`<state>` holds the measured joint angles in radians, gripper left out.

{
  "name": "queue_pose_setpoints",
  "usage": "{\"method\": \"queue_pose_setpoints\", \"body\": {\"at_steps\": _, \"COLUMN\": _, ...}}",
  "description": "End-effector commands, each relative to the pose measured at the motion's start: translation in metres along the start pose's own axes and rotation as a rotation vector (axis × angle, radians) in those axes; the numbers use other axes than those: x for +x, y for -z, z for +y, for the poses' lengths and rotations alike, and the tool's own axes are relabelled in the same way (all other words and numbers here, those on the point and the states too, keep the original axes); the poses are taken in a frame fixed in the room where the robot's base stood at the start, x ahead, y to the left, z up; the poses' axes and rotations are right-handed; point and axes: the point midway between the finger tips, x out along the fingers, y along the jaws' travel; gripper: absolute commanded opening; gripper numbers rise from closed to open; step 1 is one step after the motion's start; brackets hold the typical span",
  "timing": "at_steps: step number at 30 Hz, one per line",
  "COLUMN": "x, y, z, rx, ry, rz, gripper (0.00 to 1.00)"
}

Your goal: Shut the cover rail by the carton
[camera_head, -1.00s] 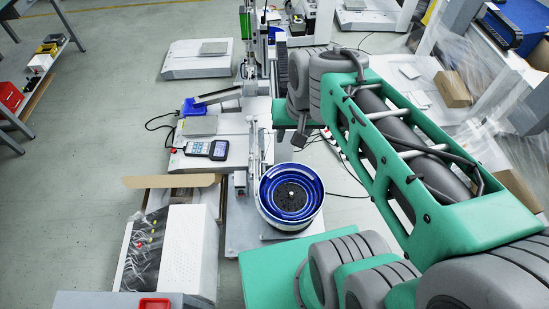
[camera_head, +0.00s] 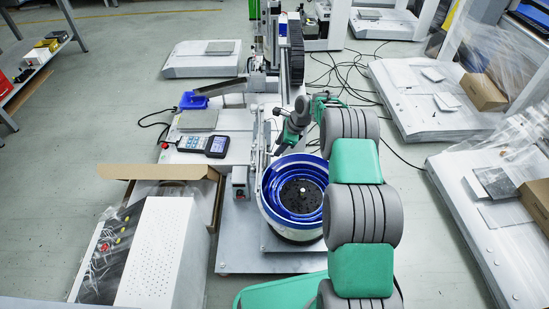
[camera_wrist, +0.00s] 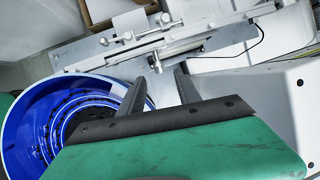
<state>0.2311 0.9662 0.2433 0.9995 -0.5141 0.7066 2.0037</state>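The metal rail assembly (camera_head: 255,140) stands upright between the open carton (camera_head: 160,171) and the blue bowl feeder (camera_head: 294,195). In the wrist view the rail (camera_wrist: 150,45) runs across the upper middle, with knobs and a short cylinder on it. I cannot tell clearly how far its cover is open. The carton's edge shows at the top left of the wrist view (camera_wrist: 103,9). My gripper (camera_wrist: 160,73) is open and empty, its two dark fingers apart and pointing at the rail without visible contact. In the head view it is small, close to the rail above the bowl.
The blue bowl (camera_wrist: 28,112) lies close at the left of my gripper in the wrist view. A handheld meter (camera_head: 203,145) lies on the machine's base. A white box with colored buttons (camera_head: 150,252) stands in front of the carton. Cables lie on the floor behind my arm.

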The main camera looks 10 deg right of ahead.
Motion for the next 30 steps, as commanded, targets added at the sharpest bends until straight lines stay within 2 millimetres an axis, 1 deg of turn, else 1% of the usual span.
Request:
{"method": "queue_pose_setpoints", "body": {"at_steps": 1, "x": 0.017, "y": 0.003, "z": 0.002, "rx": 0.000, "ry": -0.003, "rz": 0.000, "gripper": 0.40}}
{"method": "queue_pose_setpoints", "body": {"at_steps": 3, "x": 0.030, "y": 0.002, "z": 0.002, "rx": -0.001, "ry": -0.002, "rz": 0.000, "gripper": 0.40}}
{"method": "queue_pose_setpoints", "body": {"at_steps": 6, "x": 0.043, "y": 0.001, "z": 0.001, "rx": -0.002, "ry": -0.001, "rz": 0.000, "gripper": 0.40}}
{"method": "queue_pose_setpoints", "body": {"at_steps": 9, "x": 0.048, "y": 0.000, "z": 0.000, "rx": -0.002, "ry": 0.000, "rz": 0.000, "gripper": 0.40}}
{"method": "queue_pose_setpoints", "body": {"at_steps": 16, "x": 0.048, "y": 0.000, "z": 0.000, "rx": -0.001, "ry": 0.000, "rz": 0.001, "gripper": 0.40}}
{"method": "queue_pose_setpoints", "body": {"at_steps": 17, "x": 0.048, "y": 0.000, "z": 0.000, "rx": -0.002, "ry": 0.000, "rz": 0.001, "gripper": 0.38}}
{"method": "queue_pose_setpoints", "body": {"at_steps": 30, "x": 0.048, "y": 0.000, "z": 0.000, "rx": -0.001, "ry": 0.000, "rz": 0.001, "gripper": 0.02}}
